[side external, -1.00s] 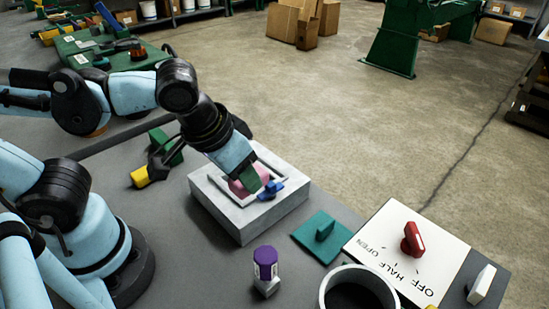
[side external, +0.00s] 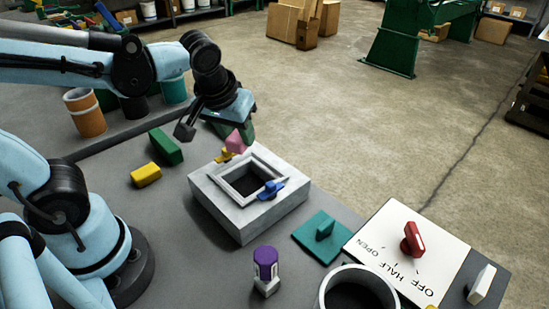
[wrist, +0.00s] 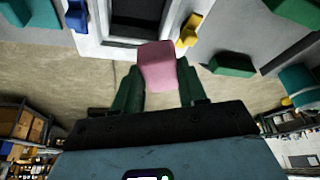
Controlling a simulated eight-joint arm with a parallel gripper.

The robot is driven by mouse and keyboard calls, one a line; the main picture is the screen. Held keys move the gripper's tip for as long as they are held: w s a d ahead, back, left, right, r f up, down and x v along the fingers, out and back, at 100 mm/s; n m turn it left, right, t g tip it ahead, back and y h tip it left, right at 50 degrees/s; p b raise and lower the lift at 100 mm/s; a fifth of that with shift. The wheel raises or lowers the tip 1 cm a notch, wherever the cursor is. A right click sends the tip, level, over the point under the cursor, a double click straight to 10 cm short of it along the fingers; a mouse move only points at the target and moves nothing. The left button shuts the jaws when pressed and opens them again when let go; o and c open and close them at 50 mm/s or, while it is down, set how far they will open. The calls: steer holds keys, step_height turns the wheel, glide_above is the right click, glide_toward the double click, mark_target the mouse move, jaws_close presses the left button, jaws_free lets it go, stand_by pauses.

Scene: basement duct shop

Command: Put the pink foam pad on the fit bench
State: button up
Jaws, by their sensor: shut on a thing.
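The pink foam pad (side external: 235,143) is held between the green fingers of my gripper (side external: 237,134), above the back edge of the grey square block (side external: 225,208). In the wrist view the pad (wrist: 158,66) sits between the two finger pads of my gripper (wrist: 160,90). The block's square opening is empty and dark inside. A blue clip (side external: 269,190) sits on its right rim and a yellow clip (side external: 224,155) on its back left rim. I cannot tell which surface is the fit bench.
A green block (side external: 165,147) and a yellow block (side external: 146,175) lie left of the grey block. An orange can (side external: 84,112) stands farther back. A purple-capped bottle (side external: 266,270), teal plate (side external: 320,238), round pot (side external: 357,285) and red-knob panel (side external: 412,248) are in front and right.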

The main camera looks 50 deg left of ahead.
steer(key=w+a+f+n+y, duration=0.15)
steer(key=a+n, duration=0.25)
steer(key=a, duration=1)
steer(key=shift+g, duration=0.4)
steer(key=shift+s+d+f, duration=0.1)
steer(key=shift+f, duration=2.55)
steer(key=shift+s+d+f, duration=0.1)
steer(key=shift+f, duration=2.55)
steer(key=shift+f, duration=0.1)
steer(key=o, duration=1)
steer(key=shift+v, duration=6)
steer(key=d+m+t+h, duration=0.1)
steer(key=d+m, duration=0.2)
steer(key=d+r+m+t+h, duration=0.1)
steer(key=d+m, duration=0.2)
steer(key=d, duration=0.1)
steer(key=d+m+t+h, duration=0.1)
steer(key=d+m+t, duration=0.1)
steer(key=d+m, duration=0.1)
steer(key=shift+w+d+r, duration=0.2)
steer(key=shift+d+r, duration=0.1)
steer(key=shift+d, duration=0.05)
